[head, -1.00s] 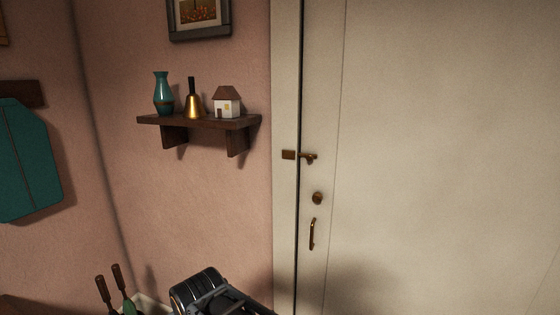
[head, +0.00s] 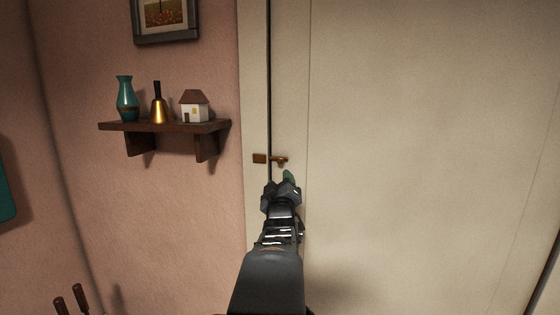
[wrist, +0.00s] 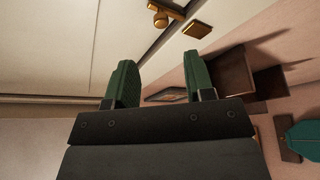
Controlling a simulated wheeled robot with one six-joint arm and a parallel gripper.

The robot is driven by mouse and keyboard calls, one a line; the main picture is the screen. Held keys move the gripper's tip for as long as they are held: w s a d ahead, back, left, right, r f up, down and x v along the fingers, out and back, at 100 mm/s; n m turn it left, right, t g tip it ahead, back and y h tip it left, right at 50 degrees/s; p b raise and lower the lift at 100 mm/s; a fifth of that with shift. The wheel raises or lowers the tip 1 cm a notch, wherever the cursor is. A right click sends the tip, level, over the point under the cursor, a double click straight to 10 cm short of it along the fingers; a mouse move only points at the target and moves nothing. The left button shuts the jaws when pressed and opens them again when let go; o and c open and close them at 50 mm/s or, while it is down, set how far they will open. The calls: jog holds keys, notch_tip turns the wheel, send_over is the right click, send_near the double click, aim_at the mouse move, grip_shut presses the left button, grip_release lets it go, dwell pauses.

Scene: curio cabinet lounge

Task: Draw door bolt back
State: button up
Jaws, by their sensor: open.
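The brass door bolt (head: 279,160) sits on the left edge of the cream door (head: 410,150), with its brass keeper plate (head: 259,158) on the frame just left of the gap. In the wrist view the bolt (wrist: 163,13) and its keeper (wrist: 197,29) show at the top, beyond my fingertips. My gripper (head: 285,180) is just below the bolt in the head view and appears apart from it. In the wrist view my gripper (wrist: 159,65) has its two green fingers spread with nothing between them. The lock and handle lower on the door are hidden behind my arm.
A dark wooden shelf (head: 170,126) on the pink wall left of the door holds a teal vase (head: 126,100), a brass bell (head: 158,106) and a small house (head: 195,107). A framed picture (head: 165,20) hangs above. The door face to the right is clear.

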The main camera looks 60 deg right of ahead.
aim_at(280, 162)
jog(key=p+x, duration=0.3)
jog(key=x, duration=0.8)
jog(key=shift+a, duration=0.1)
jog(key=shift+f, duration=0.1)
grip_shut()
